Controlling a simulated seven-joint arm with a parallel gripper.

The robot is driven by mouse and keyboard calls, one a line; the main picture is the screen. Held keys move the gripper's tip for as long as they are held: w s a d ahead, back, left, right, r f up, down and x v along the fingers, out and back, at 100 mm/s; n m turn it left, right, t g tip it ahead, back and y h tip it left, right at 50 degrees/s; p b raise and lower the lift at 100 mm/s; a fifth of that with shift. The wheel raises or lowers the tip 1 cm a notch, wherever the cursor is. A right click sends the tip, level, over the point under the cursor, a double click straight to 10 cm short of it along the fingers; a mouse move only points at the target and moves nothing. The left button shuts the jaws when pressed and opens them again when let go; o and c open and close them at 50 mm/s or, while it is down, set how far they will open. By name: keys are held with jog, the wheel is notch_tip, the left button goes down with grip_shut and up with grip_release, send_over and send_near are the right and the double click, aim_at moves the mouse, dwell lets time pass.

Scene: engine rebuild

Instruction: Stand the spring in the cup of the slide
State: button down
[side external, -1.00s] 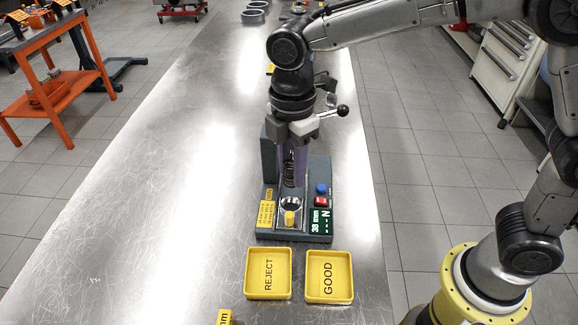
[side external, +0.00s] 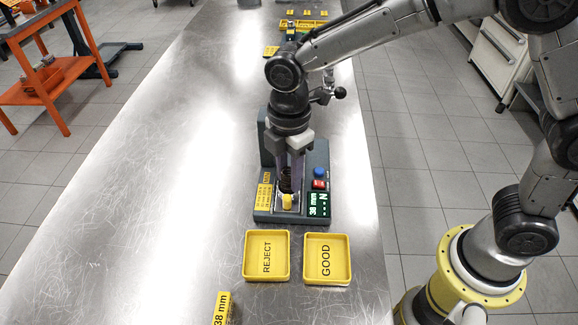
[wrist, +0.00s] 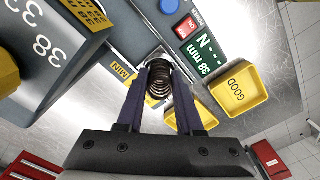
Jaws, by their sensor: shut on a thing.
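A dark coil spring (side external: 286,183) stands roughly upright between the purple fingers of my gripper (side external: 290,178), which is shut on it. The spring also shows in the wrist view (wrist: 159,84), between the fingertips. The slide (side external: 287,201), with its yellow front piece, is on the grey tester, directly below the spring in the side view. The spring's lower end is at or just over the slide's cup. The spring and fingers mostly hide the cup, so I cannot tell whether the spring touches it.
The grey tester (side external: 264,215) carries a blue button (side external: 319,172), a red switch and a display reading 38 mm. A yellow REJECT tray (side external: 266,277) and a yellow GOOD tray (side external: 328,279) lie in front of it. The metal bench to the left is clear.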

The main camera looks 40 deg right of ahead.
jog(key=shift+f, duration=0.1)
jog(key=shift+c, duration=2.4)
grip_release()
notch_tip(320, 180, up, 14)
jog(key=shift+f, duration=0.1)
